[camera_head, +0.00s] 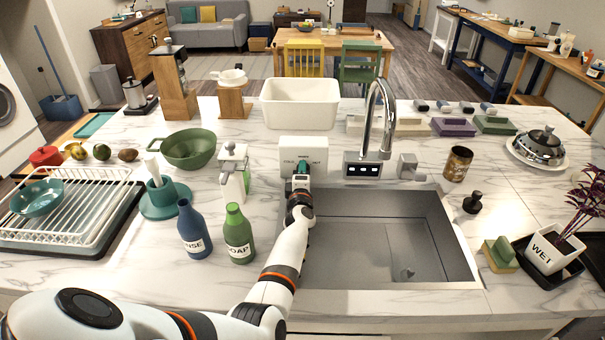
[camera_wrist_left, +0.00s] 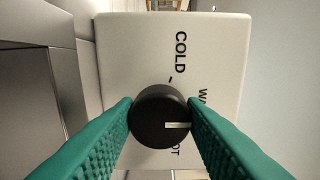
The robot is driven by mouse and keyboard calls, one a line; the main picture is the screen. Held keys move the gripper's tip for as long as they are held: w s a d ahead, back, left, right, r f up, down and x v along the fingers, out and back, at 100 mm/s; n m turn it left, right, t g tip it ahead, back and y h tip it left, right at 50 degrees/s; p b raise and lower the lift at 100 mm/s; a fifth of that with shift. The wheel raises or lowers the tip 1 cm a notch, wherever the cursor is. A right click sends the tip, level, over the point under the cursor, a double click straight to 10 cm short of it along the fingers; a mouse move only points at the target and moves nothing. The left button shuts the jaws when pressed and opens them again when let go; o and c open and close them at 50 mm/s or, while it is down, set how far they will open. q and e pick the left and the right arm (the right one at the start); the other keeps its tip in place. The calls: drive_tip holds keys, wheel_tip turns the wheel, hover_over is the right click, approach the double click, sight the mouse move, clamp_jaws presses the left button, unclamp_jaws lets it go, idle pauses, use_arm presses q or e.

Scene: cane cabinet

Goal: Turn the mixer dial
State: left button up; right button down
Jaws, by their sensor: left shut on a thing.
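The white mixer box (camera_head: 303,150) stands behind the sink's left side. Its round dark dial (camera_wrist_left: 152,118) shows in the left wrist view, with a white pointer line aimed right in that picture. COLD reads at the top there. Part of a word starting WA and the letters OT show lower on the right, partly hidden. My left gripper (camera_head: 300,183) is at the box front. In the left wrist view its green fingers (camera_wrist_left: 160,112) close on the dial from both sides. The dial is hidden in the head view. My right gripper is out of view.
The tall chrome faucet (camera_head: 382,110) and a grey lever block (camera_head: 408,167) stand right of the box. The sink basin (camera_head: 350,265) is in front. A white dispenser (camera_head: 233,172), a green SOAP bottle (camera_head: 239,236) and a blue bottle (camera_head: 192,232) stand to the left.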

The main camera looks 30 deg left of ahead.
use_arm(q)
drive_tip(key=shift+a+r, duration=0.1)
drive_tip(key=shift+r, duration=0.1)
drive_tip(key=o, duration=1)
drive_tip(key=shift+f, duration=0.2)
drive_tip(key=p+v, duration=0.6)
drive_tip(key=v, duration=0.6)
drive_tip(key=shift+w, duration=0.1)
